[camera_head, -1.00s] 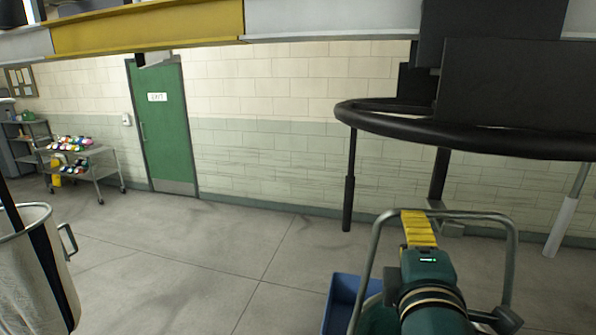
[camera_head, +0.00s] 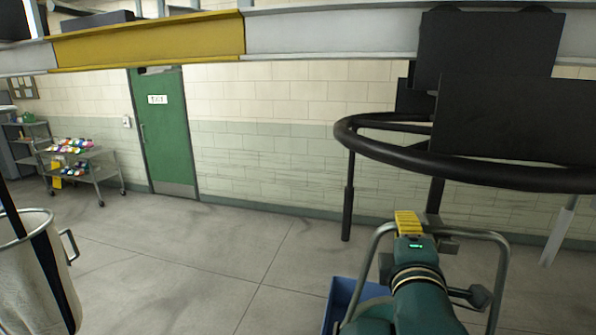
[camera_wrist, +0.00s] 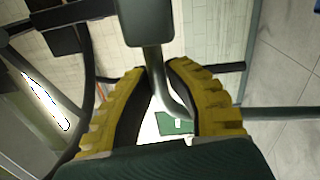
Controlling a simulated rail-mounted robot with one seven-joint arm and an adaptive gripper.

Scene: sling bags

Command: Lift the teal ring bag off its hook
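My gripper (camera_head: 408,218) has yellow fingers and is at the top bar of a bent grey metal frame (camera_head: 503,262) at lower right in the head view. In the wrist view its fingertips (camera_wrist: 158,70) are close together, on either side of a bent grey rod (camera_wrist: 161,62). The rod comes down from a dark block (camera_wrist: 146,20). I cannot tell whether the fingers press on it. My teal arm covers much of the frame's inside. I cannot clearly make out a teal bag or its hook.
A black ring (camera_head: 350,150) hangs from the overhead rail (camera_head: 340,38) at right. A cream bag (camera_head: 38,275) with a metal rim is at lower left. A blue bin (camera_head: 340,300) is beside my arm. A cart (camera_head: 90,170) stands far left. The middle floor is clear.

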